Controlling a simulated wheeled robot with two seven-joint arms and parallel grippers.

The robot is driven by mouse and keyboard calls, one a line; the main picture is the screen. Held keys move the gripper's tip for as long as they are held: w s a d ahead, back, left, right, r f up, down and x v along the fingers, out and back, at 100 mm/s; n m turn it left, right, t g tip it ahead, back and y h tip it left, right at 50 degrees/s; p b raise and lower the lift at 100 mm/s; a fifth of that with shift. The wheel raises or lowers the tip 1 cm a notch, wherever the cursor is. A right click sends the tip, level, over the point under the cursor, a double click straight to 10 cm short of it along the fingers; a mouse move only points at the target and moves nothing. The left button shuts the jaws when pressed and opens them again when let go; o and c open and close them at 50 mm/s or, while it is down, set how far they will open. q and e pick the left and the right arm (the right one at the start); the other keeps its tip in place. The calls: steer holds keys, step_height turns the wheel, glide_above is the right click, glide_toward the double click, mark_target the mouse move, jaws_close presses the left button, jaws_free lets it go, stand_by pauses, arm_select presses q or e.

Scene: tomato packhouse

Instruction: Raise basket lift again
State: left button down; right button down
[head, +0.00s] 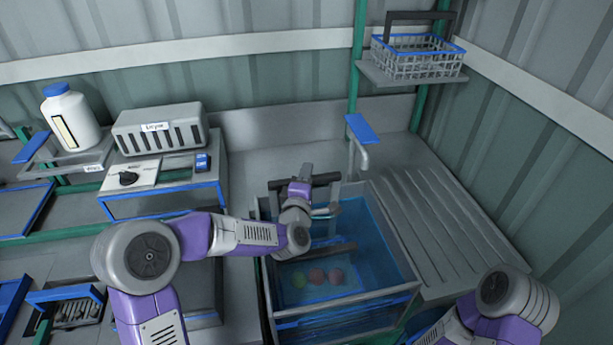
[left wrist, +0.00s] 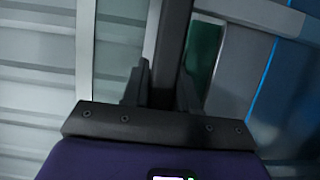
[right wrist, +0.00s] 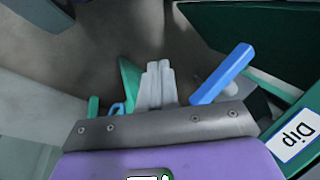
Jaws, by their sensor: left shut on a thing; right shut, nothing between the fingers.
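The basket lift shows as a dark crossbar (head: 324,180) at the back of the water tank (head: 345,298), with a second dark bar (head: 330,252) lower in the tank. My left gripper (head: 303,188) is at the back crossbar. In the left wrist view its fingers (left wrist: 163,88) are shut on the dark bar (left wrist: 174,38). Three round fruits, one green (head: 299,280) and two reddish (head: 316,276), sit low in the blue water; the basket under them is hard to make out. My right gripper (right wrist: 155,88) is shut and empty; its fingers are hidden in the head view.
A wire basket (head: 418,66) with a dark handle stands on a wall shelf at upper right. A ribbed drainboard (head: 440,215) lies right of the tank. A blue bar (right wrist: 222,74) and a "Dip" label (right wrist: 298,136) are near my right gripper.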

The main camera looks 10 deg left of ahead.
arm_select(q)
step_height(320, 180, up, 19)
steer(key=p, duration=0.8)
steer(key=shift+r, duration=0.15)
steer(key=c, duration=1)
jaws_free()
steer(key=shift+o, duration=0.2)
steer(key=shift+f, duration=0.2)
steer(key=s, duration=0.7)
steer(key=shift+s, duration=0.35)
steer(key=shift+r, duration=0.1)
